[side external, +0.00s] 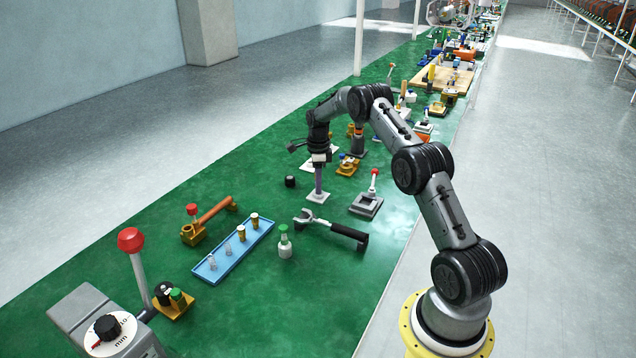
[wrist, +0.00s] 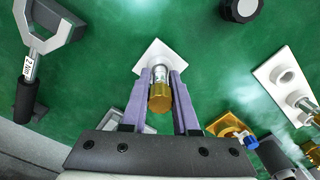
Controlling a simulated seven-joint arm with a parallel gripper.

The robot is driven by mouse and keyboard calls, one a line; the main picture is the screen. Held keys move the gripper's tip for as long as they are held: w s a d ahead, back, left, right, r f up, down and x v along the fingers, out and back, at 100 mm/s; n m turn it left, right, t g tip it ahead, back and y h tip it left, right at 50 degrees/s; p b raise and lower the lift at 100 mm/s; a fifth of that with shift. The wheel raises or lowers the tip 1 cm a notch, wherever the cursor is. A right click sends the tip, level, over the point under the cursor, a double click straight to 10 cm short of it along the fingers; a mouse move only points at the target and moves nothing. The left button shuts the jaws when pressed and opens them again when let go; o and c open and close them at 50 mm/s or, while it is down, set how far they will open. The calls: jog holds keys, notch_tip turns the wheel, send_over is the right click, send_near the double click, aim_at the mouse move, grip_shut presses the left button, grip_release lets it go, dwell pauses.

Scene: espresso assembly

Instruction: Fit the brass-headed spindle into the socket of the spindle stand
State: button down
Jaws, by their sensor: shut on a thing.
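My gripper (side external: 319,188) points straight down over a pale square-based stand (side external: 317,198). In the wrist view my gripper (wrist: 161,75) has its two lilac fingers closed on the brass-headed spindle (wrist: 160,98). The brass head faces the camera, and the silver shaft runs down between the fingers towards the white square base of the spindle stand (wrist: 152,52). The spindle appears lined up over the middle of the base. The socket and the spindle's lower end are hidden, so I cannot tell whether the tip is inside the socket.
A black knob (side external: 290,181) lies left of the stand. A grey block with a red-knobbed lever (side external: 367,204) stands to the right. A white plate with fittings (wrist: 284,82) is nearby. Green mat lies clear around the base.

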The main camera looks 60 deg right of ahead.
jog(key=shift+f, duration=0.45)
jog(key=shift+r, duration=0.1)
jog(key=shift+r, duration=0.6)
